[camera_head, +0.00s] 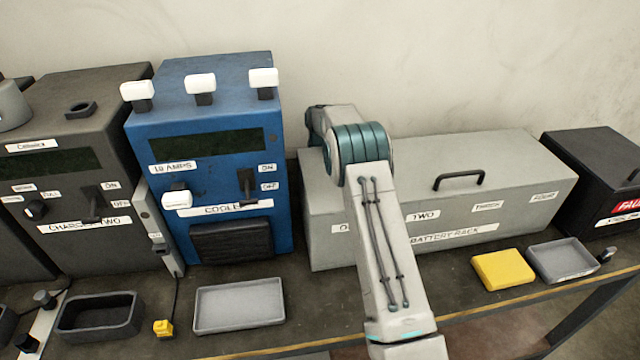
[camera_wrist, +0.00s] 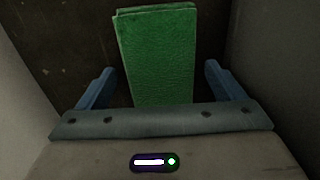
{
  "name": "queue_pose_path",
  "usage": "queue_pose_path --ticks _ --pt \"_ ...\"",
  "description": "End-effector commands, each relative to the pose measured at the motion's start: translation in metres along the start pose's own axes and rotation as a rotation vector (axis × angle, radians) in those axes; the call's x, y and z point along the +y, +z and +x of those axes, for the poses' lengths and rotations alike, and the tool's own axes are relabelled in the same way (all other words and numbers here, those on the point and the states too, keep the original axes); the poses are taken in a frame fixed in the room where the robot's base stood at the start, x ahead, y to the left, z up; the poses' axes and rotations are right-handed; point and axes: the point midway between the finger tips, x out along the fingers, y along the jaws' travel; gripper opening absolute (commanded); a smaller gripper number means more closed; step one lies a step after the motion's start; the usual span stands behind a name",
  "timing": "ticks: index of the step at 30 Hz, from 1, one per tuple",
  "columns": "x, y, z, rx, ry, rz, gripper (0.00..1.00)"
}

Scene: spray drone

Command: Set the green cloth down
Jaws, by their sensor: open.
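The green cloth (camera_wrist: 158,55) shows in the wrist view as a folded, flat rectangle on a dark surface. My gripper (camera_wrist: 160,85) is open, with one blue finger on each side of the cloth's near part. A gap shows between each finger and the cloth. The cloth's near end is hidden behind the gripper's body. In the head view my arm reaches up beside the battery rack (camera_head: 440,205), and the gripper and the green cloth are hidden there.
A blue cooler box (camera_head: 205,110) stands left of my arm. A grey tray (camera_head: 238,306), a dark tray (camera_head: 100,316), a yellow cloth (camera_head: 503,270) and another grey tray (camera_head: 562,262) lie along the bench front. In the wrist view walls stand close on both sides.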

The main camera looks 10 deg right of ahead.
Motion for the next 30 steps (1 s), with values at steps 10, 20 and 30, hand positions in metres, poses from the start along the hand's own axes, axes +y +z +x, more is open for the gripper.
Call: queue_pose_path --ticks 10,20,30 --pt "0.000 0.000 0.000 0.000 0.000 0.000 0.41" --pt "0.000 0.000 -0.003 0.000 0.001 0.000 0.37" --pt "0.001 0.000 -0.046 0.000 0.006 0.000 0.37"
